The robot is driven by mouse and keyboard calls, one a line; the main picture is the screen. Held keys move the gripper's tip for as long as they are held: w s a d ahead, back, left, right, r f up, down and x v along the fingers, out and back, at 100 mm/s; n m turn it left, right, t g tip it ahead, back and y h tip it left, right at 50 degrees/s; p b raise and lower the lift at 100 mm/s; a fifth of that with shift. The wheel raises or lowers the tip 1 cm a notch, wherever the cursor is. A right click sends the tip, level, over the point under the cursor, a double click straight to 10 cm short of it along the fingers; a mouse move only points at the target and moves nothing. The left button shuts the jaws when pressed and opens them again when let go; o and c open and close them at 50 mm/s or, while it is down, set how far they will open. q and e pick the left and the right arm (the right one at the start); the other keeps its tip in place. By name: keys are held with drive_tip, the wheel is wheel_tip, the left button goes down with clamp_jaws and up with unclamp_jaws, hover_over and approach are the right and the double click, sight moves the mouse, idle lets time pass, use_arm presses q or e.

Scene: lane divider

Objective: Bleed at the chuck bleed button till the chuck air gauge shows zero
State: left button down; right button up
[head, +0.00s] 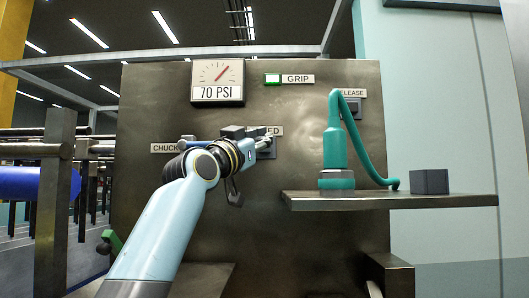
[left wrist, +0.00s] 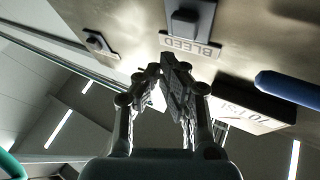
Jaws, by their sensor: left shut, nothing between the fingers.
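The chuck air gauge (head: 217,80) sits high on the dark metal panel and reads 70 PSI. It also shows upside down in the left wrist view (left wrist: 258,108). The bleed button (head: 268,150) is on the panel below the gauge and to its right, partly hidden behind my left gripper (head: 262,143). In the left wrist view the button (left wrist: 190,16) stands beyond the upside-down BLEED label (left wrist: 190,45). My left gripper (left wrist: 166,68) is shut and empty, its fingertips close to the label. I see no press on the button; contact is hard to tell. My right gripper is not in view.
A green lamp (head: 272,79) is lit beside the GRIP label. A release button (head: 353,108) is at the upper right. A teal tool with a hose (head: 335,150) and a dark block (head: 429,182) stand on a shelf (head: 400,200) to the right.

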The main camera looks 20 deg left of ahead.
use_arm(q)
drive_tip(key=shift+w+a+b, duration=0.25)
drive_tip(key=shift+w+b, duration=0.1)
drive_tip(key=shift+w, duration=0.7)
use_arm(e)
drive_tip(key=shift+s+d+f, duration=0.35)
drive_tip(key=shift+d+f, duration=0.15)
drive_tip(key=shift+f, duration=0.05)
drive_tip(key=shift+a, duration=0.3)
use_arm(q)
drive_tip(key=shift+w+a, duration=0.1)
drive_tip(key=shift+w, duration=0.05)
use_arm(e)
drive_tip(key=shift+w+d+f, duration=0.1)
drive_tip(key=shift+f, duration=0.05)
use_arm(q)
drive_tip(key=shift+w, duration=0.25)
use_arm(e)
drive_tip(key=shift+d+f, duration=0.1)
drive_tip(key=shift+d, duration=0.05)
